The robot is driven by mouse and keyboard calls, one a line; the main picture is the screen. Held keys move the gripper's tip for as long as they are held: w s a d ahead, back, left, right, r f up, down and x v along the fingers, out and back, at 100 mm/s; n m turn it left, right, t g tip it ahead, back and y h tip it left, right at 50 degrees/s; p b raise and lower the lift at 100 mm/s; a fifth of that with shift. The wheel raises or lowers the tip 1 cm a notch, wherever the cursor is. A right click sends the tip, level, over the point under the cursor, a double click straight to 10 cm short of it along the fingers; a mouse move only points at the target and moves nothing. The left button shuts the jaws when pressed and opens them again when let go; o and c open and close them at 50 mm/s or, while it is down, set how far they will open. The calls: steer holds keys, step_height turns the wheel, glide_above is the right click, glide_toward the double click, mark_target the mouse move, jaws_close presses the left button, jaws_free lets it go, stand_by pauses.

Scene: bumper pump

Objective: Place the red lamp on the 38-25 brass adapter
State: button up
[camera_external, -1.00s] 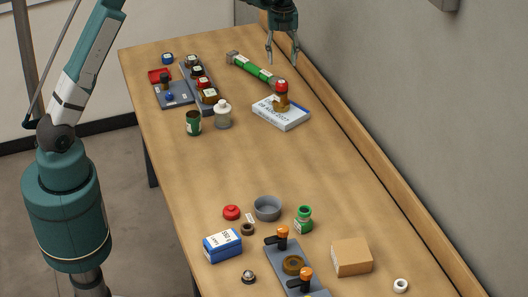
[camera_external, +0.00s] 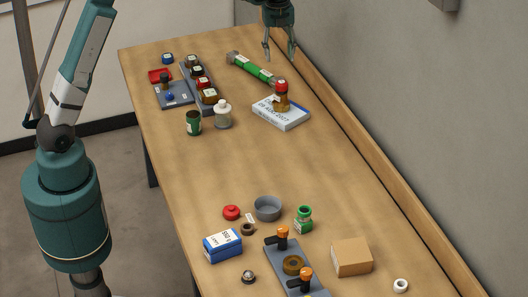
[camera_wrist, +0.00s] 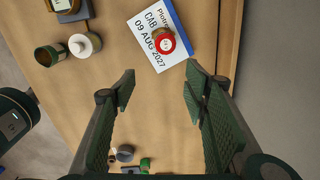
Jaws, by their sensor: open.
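A red-topped piece, seemingly the red lamp (camera_external: 281,85), sits upright on a brass fitting (camera_external: 282,103), seemingly the adapter, on a white and blue box (camera_external: 293,121). In the wrist view the red top (camera_wrist: 164,43) shows a white label and covers most of the brass below; its size marking is not readable. My gripper (camera_external: 279,57) is open and empty, raised above the table's far end, behind the box in the external view. In the wrist view the open fingers (camera_wrist: 159,88) are apart from the lamp, which shows beyond their tips.
A grey rack (camera_external: 187,72) with several capped pieces stands at the far left. A green-banded bar (camera_external: 254,69) lies near the box. A green jar (camera_external: 193,123) and a pale bottle (camera_external: 223,115) stand to its left. The table's middle is clear; a wall runs along the right.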

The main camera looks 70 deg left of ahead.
steer(key=s+d+r+n+t, duration=0.2)
steer(key=s+d+r+n, duration=0.3)
steer(key=s+d+r, duration=0.45)
steer(key=s+d+r+n+t, duration=0.1)
steer(key=s+d+r+n, duration=0.5)
steer(key=s, duration=0.6)
steer(key=s+d+f+n+t, duration=0.1)
steer(key=s+d+f+n, duration=0.1)
steer(key=s, duration=0.6)
steer(key=s+d+f+n+t, duration=0.1)
steer(key=s+d+f+n, duration=0.1)
steer(key=s+d, duration=0.3)
steer(key=s+d+f+n+t, duration=0.1)
steer(key=s+d+f+n, duration=0.2)
steer(key=s, duration=0.8)
steer(key=shift+s+d+n+t, duration=0.3)
steer(key=shift+n+t, duration=0.1)
steer(key=shift+n, duration=0.4)
steer(key=shift+o, duration=0.3)
